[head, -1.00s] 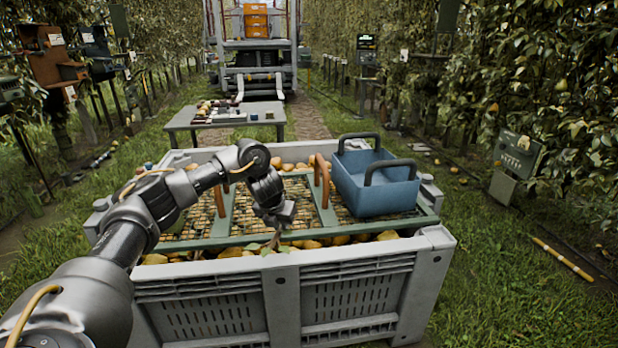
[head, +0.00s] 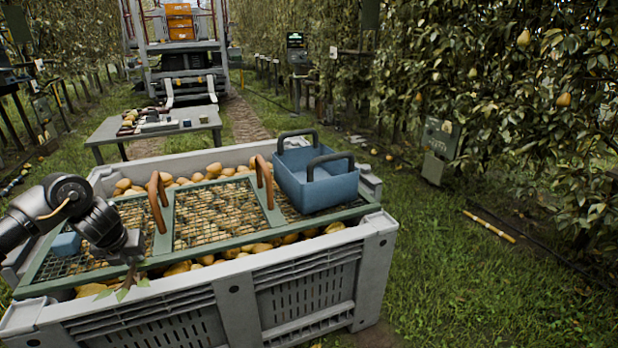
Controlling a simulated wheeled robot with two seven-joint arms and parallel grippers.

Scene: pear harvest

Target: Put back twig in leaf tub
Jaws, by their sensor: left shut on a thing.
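My left gripper (head: 131,250) is shut on a leafy twig (head: 126,284), which hangs down from the jaws over the near left part of the crate. Only its brown stem and a few green leaves show; the rest is hidden in the jaws. A blue tub (head: 330,191) with two dark handles stands at the right end of the green mesh frame on the crate, well to the right of the gripper. Its inside shows only in part, and I cannot tell whether leaves lie in it. My right gripper is not in view.
The grey crate (head: 237,302) holds pears under the green mesh frame (head: 217,243). Two brown arched handles (head: 157,203) rise from the frame between gripper and tub. A small blue block (head: 67,244) lies behind my wrist. A table (head: 157,134) stands behind; grass is open at right.

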